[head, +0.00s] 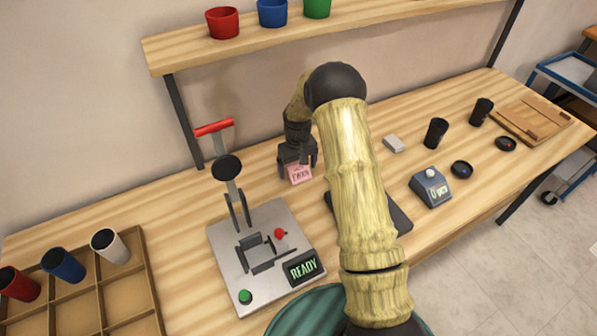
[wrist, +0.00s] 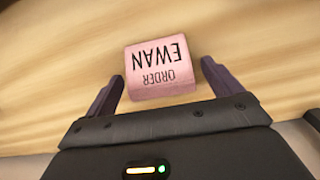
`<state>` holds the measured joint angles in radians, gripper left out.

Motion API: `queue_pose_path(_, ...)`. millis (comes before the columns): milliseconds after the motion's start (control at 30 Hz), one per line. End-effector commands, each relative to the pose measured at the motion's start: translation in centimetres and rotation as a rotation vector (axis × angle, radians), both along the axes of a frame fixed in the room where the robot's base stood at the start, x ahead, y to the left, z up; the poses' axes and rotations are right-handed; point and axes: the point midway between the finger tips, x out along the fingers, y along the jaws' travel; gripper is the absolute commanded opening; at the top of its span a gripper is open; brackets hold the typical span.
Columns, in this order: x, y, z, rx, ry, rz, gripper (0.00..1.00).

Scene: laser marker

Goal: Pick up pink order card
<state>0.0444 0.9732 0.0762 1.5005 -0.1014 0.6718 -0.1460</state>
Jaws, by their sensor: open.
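The pink order card (head: 299,174) is a small pink block on the wooden table, below my gripper in the head view. In the wrist view the pink order card (wrist: 160,70) shows black lettering, "ORDER EWAN", upside down. My gripper (head: 297,160) is open, its fingers pointing down close to the card. In the wrist view my gripper (wrist: 160,85) has one dark finger on each side of the card's near part, with gaps between. The card's far part lies beyond the fingertips. I cannot tell the exact height of the fingers above the table.
A laser marker (head: 215,240) with a red-handled lever and a READY display (head: 303,267) stands left of the card. A shelf (head: 300,38) with cups runs above the back. My arm hides part of a dark pad (head: 398,215). A white block (head: 394,144) lies to the right.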

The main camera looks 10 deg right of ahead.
Motion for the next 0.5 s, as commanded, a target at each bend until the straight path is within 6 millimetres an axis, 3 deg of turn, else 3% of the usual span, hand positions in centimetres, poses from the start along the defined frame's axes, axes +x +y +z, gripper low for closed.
queue_pose_path(133, 0.00, 0.00, 0.02, 0.000, 0.000, 0.000, 0.91)
queue_pose_path(367, 0.01, 0.00, 0.03, 0.000, 0.000, 0.000, 0.46)
queue_pose_path(500, 0.01, 0.00, 0.04, 0.000, 0.000, 0.000, 0.43)
